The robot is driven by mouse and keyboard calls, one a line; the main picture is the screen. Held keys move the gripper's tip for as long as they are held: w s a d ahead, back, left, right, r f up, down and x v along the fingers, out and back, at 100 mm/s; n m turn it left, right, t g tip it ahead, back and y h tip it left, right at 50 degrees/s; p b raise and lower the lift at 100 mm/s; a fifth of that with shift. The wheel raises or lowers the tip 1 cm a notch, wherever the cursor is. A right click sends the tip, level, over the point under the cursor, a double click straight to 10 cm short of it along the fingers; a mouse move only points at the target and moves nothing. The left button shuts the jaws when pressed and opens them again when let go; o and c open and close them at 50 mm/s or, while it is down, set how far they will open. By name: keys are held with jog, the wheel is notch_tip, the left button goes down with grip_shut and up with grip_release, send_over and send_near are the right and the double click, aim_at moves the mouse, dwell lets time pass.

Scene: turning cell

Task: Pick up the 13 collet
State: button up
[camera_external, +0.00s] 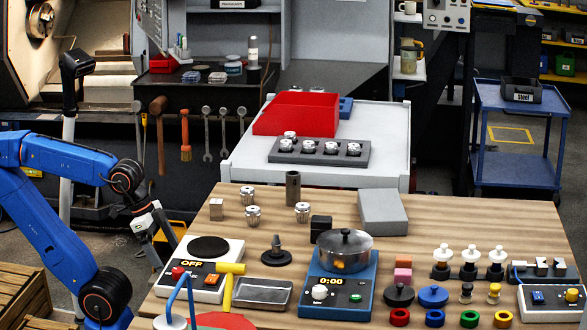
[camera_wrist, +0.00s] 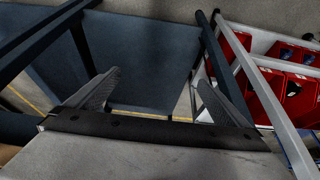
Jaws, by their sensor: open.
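More collets (camera_external: 331,148) are in and around a dark grey rack (camera_external: 275,157) on the white cart. Size marks are too small to read, so I cannot tell which is the 13 collet. My gripper (camera_external: 160,232) is off the table's left edge, apart from all collets. In the wrist view my gripper (camera_wrist: 158,95) is open and empty, with no collet in sight.
A red bin (camera_external: 296,114) sits behind the rack.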

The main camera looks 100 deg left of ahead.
dwell(0.4)
jog(key=c, duration=1.2)
